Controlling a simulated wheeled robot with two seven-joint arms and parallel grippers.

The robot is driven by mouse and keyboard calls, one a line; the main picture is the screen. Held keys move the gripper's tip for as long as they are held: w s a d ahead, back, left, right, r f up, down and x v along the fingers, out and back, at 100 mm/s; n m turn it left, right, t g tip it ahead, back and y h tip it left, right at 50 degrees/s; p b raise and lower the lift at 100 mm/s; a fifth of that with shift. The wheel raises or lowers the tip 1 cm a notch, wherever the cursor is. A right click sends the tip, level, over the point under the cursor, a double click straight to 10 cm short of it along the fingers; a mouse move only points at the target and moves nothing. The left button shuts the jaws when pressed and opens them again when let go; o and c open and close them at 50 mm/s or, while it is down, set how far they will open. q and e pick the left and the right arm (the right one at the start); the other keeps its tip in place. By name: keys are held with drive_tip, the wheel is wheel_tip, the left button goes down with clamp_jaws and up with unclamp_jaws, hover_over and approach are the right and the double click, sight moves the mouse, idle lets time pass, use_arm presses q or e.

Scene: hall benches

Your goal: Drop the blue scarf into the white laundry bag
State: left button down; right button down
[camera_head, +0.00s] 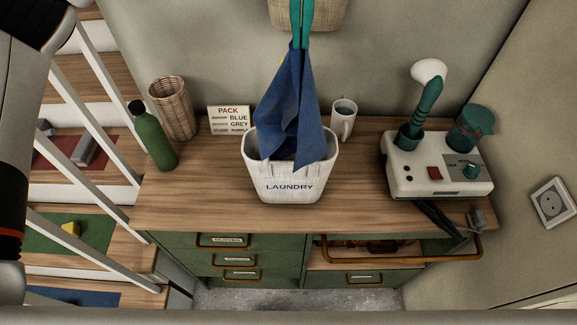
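The white laundry bag (290,187), marked LAUNDRY, stands upright with its top open, near the middle of the wooden bench top. My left gripper (301,42) comes in from the top edge with its teal fingers closed together on the top of the blue scarf (290,115). The scarf hangs down from the fingertips in loose folds. My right gripper is not in view.
On the bench top (210,205), a wicker basket (173,108), green bottle (152,137) and PACK sign (229,120) stand left of the bag. A white mug (343,118) stands close behind right; a white appliance (437,170) is farther right.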

sight(290, 93)
use_arm(q)
drive_tip(key=shift+f, duration=0.1)
drive_tip(key=shift+w+a+f+b, duration=0.2)
drive_tip(key=shift+w+f+b, duration=0.9)
drive_tip(key=shift+f, duration=1.45)
drive_tip(key=shift+w+a+f+b, duration=0.25)
drive_tip(key=shift+w+f+b, duration=0.3)
drive_tip(key=shift+f+b, duration=1.5)
drive_tip(key=shift+w+a+f+b, duration=0.2)
drive_tip(key=shift+w+f+b, duration=0.65)
drive_tip(key=shift+f, duration=2.15)
drive_tip(key=shift+c, duration=1.4)
unclamp_jaws()
drive_tip(key=shift+r, duration=0.1)
wheel_tip(290, 93, up, 5)
drive_tip(key=p, duration=0.4)
drive_tip(key=shift+r, duration=0.2)
drive_tip(key=shift+r, duration=0.1)
